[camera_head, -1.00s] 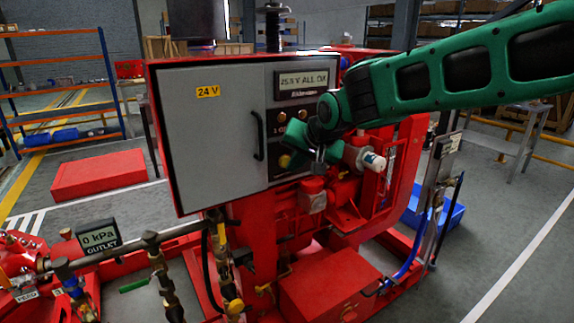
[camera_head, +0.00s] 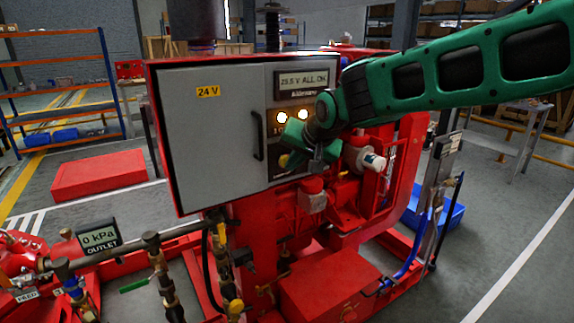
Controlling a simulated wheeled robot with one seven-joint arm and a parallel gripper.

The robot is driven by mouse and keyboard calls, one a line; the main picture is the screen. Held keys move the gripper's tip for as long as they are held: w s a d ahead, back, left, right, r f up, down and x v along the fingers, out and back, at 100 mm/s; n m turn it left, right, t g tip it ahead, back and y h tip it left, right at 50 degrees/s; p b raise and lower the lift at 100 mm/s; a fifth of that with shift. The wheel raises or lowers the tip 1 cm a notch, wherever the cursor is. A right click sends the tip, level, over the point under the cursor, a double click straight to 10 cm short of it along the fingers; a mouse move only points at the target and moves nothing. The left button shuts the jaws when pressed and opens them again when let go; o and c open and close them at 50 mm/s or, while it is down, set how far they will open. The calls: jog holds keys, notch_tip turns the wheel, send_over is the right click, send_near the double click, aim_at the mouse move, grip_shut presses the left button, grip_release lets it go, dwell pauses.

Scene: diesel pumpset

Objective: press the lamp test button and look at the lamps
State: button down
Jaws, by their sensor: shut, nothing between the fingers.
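The control panel (camera_head: 215,140) is a grey cabinet face in a red frame, with a "24 V" label and a black handle. Its display (camera_head: 304,81) reads about 25.5 V ALL OK. The lamp test button cannot be made out; my gripper and wrist cover that part of the panel. I cannot see the contact itself.
A yellow knob (camera_head: 285,161) shows left of my gripper. Red engine parts and a white-capped cylinder (camera_head: 373,161) stand just right of and below my wrist. Pipes and an outlet gauge (camera_head: 98,237) reading 0 kPa are at lower left. Open floor lies at right.

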dwell(0.6)
jog(key=shift+s+d, duration=0.45)
jog(key=shift+s, duration=0.15)
jog(key=s+d, duration=0.1)
jog(key=s, duration=0.1)
jog(key=s+d, duration=0.1)
jog(key=s, duration=0.1)
jog(key=shift+d, duration=0.4)
dwell(0.5)
